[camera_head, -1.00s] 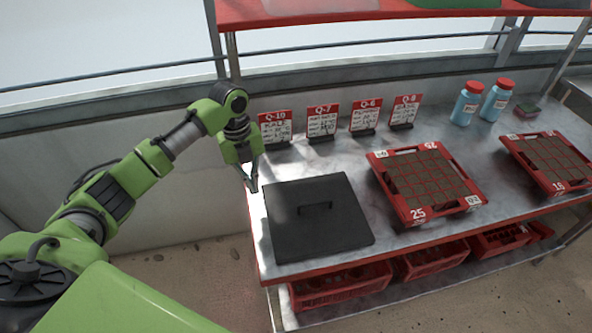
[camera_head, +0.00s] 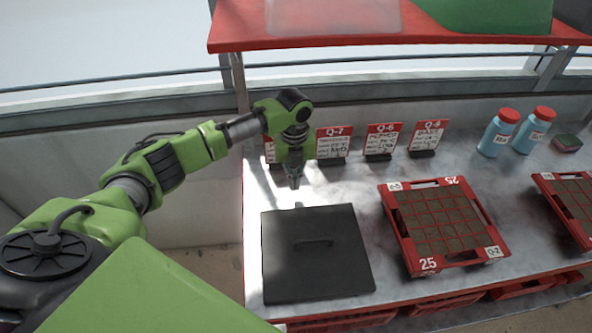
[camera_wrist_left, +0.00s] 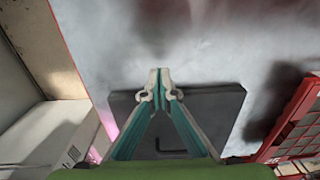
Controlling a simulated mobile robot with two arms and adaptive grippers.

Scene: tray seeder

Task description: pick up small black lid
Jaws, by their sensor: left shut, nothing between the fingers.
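The black lid (camera_head: 317,270) is a flat dark square with a thin bar handle (camera_head: 313,242) on top. It lies on the metal table near its left front corner. It also shows in the left wrist view (camera_wrist_left: 215,105), partly hidden behind the fingers. My left gripper (camera_head: 294,185) is above the table, just beyond the lid's far edge in the head view, pointing down. Its fingers are shut and empty, with the tips together in the left wrist view (camera_wrist_left: 159,72). The gripper is apart from the lid. My right gripper is not in view.
A red seed tray (camera_head: 425,265) with soil cells stands right of the lid, and another (camera_head: 586,235) is at the right edge. Sign cards (camera_head: 382,140) and blue bottles (camera_head: 497,135) stand along the back. A red shelf (camera_head: 340,38) hangs above.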

